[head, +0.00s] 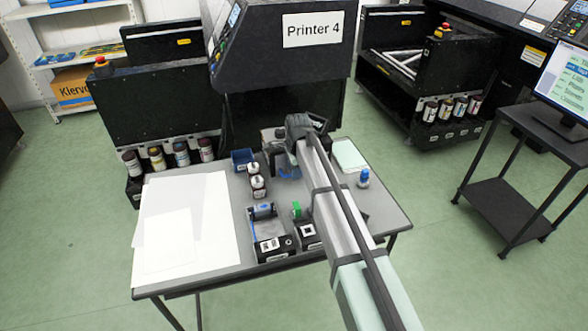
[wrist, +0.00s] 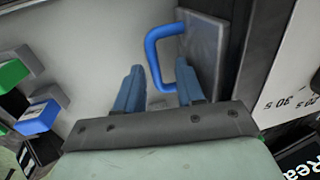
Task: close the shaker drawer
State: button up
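The drawer front is the grey panel (wrist: 207,45) with a blue loop handle (wrist: 152,50) in the wrist view. My gripper (wrist: 160,85) has its two blue fingers spread apart, with nothing clearly held between them. The handle's lower end lies between the fingertips, and the right finger overlaps the panel's lower part. I cannot tell whether a finger touches the handle. In the head view my arm reaches over the table to the dark device at the back, and the wrist hides most of the drawer there.
The grey table (head: 385,205) holds white sheets (head: 190,225) at left, a blue bin (head: 243,160), small bottles (head: 257,184) and dark devices at the front. A blue-capped bottle (head: 364,178) stands at right. A white panel (wrist: 290,85) with time markings is right of the drawer.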

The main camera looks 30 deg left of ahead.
notch_tip(320, 180, up, 14)
jog(key=s+d, duration=0.1)
jog(key=shift+s+d+f, duration=0.25)
jog(key=shift+s+d, duration=0.1)
dwell(0.5)
